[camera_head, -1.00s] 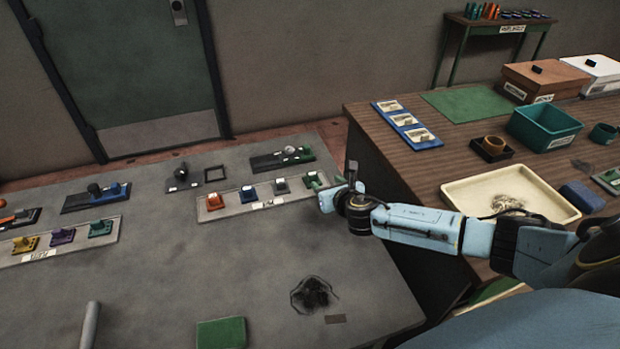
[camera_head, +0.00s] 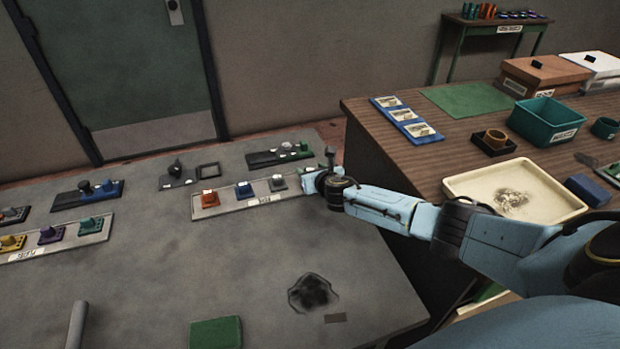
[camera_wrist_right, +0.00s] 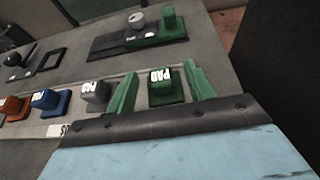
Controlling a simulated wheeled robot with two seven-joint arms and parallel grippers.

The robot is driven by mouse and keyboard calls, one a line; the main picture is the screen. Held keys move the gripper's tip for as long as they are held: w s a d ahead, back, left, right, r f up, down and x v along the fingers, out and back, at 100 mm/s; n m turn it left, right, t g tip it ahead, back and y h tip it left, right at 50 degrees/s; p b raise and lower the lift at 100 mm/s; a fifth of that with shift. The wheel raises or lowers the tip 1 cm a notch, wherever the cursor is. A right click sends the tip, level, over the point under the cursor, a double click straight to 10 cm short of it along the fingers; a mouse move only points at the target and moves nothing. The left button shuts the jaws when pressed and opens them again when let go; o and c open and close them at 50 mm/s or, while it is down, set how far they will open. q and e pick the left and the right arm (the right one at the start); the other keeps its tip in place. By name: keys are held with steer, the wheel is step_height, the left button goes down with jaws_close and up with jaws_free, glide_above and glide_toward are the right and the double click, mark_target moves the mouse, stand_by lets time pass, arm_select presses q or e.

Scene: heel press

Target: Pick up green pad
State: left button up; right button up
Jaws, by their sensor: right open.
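The green pad (camera_wrist_right: 165,90), a small green block with white lettering on top, sits at the right end of a grey rack in the right wrist view. My right gripper (camera_wrist_right: 160,84) is open, with one green finger on each side of the pad. I cannot tell whether the fingers touch it. In the head view my right gripper (camera_head: 328,166) is over the right end of the rack (camera_head: 220,208), and the green pad is hidden behind it. My left gripper is not in view.
The same rack holds a grey piece (camera_wrist_right: 96,93), a blue piece (camera_wrist_right: 48,101) and an orange piece (camera_head: 209,198). Behind it is a dark tray (camera_head: 281,157) with a grey knob and a green block. A flat green piece (camera_head: 216,333) lies at the front of the table.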

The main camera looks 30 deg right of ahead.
steer(key=shift+c, duration=0.3)
steer(key=c, duration=1)
